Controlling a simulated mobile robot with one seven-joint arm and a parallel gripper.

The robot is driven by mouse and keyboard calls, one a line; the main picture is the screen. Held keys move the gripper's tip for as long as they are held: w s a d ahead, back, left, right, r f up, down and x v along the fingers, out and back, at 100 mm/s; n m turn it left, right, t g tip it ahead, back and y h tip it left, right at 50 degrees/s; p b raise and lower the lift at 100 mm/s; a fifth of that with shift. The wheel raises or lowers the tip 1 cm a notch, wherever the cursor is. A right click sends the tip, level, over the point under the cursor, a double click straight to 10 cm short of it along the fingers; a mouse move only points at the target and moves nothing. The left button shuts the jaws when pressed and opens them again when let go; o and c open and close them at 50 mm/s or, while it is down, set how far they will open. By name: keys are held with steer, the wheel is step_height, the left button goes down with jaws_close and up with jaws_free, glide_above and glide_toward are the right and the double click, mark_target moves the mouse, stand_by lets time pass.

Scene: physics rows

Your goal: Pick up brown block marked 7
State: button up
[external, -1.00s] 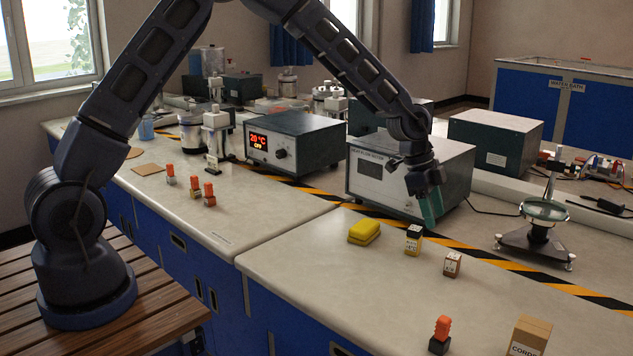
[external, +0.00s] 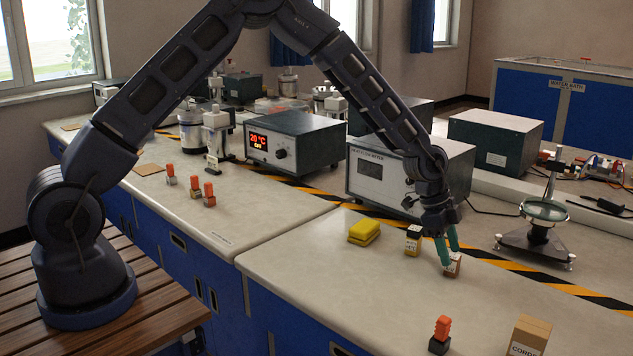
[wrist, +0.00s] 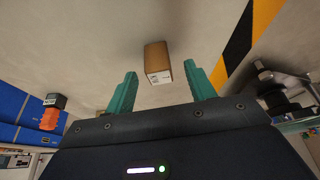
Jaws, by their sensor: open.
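The small brown block (external: 454,268) stands on the front bench, partly hidden by the gripper fingers in the external view. In the wrist view the brown block (wrist: 157,60) shows ahead of and between the fingertips, with a pale label on its lower face; I cannot read its mark. My gripper (external: 449,254) points down at the block. Its two teal fingers are apart, one on each side of the block in the wrist view (wrist: 161,70). I cannot tell whether either finger touches it.
An orange-topped item (external: 441,335) and a cardboard box (external: 530,338) stand in front. A magnifier stand (external: 538,245) is at right. Bench between is clear.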

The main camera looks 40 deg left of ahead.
mark_target(452, 255)
steer(key=x, duration=0.3)
steer(key=shift+d+f, duration=0.1)
steer(key=shift+d, duration=0.1)
steer(key=c, duration=1.1)
steer(key=shift+o, duration=0.2)
